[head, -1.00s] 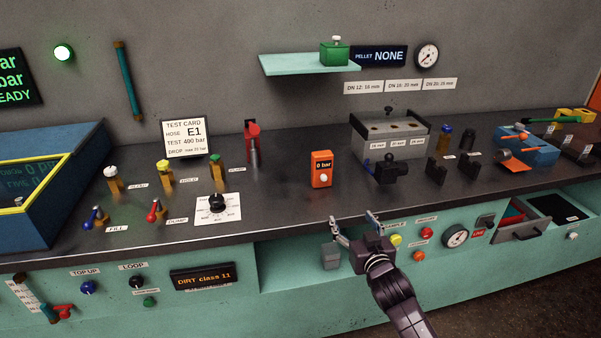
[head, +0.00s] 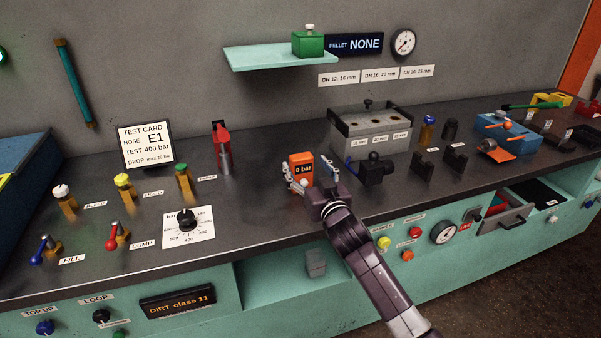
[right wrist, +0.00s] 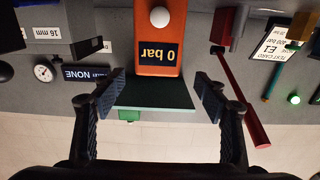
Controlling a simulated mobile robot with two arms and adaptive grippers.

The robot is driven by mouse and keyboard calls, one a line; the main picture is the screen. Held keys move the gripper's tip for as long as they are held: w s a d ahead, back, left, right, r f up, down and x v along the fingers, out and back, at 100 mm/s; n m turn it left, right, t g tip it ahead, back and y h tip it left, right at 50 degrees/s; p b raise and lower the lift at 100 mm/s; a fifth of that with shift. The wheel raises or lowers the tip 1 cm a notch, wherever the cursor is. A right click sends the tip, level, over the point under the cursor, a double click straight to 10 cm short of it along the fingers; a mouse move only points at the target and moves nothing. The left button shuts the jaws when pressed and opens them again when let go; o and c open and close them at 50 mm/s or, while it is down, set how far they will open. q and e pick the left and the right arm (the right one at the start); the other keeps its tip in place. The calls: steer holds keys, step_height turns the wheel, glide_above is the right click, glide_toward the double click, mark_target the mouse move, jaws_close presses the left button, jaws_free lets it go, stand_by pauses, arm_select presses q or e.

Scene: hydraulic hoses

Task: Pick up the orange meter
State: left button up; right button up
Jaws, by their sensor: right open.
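The orange meter (head: 301,165) stands upright on the dark bench top, its small display reading "0 bar". In the right wrist view the meter (right wrist: 161,30) appears upside down, with a white knob and the display facing me. My right gripper (head: 310,174) is open right in front of the meter, its fingers spread to either side and partly covering the meter's lower part. In the right wrist view the two fingertips (right wrist: 164,98) are apart with nothing between them; the meter lies just beyond them. My left gripper is not in view.
A black valve-like fitting (head: 376,170) stands close to the right of the gripper, before a grey block (head: 350,128). A red upright tool (head: 222,148) and a dial plate (head: 188,227) are to the left. Bare bench lies between the red tool and the meter.

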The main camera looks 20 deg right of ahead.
mark_target(304, 160)
steer(key=shift+w+r, duration=0.15)
steer(key=shift+w, duration=0.3)
steer(key=w, duration=0.3)
steer(key=shift+w+d+p, duration=0.15)
steer(key=shift+w+p, duration=0.05)
steer(key=shift+p, duration=0.1)
steer(key=shift+w, duration=0.45)
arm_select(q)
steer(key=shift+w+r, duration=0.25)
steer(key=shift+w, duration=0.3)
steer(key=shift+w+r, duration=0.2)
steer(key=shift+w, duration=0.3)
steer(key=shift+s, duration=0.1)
arm_select(e)
steer(key=c, duration=0.8)
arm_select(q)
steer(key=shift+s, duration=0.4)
arm_select(e)
jaws_close()
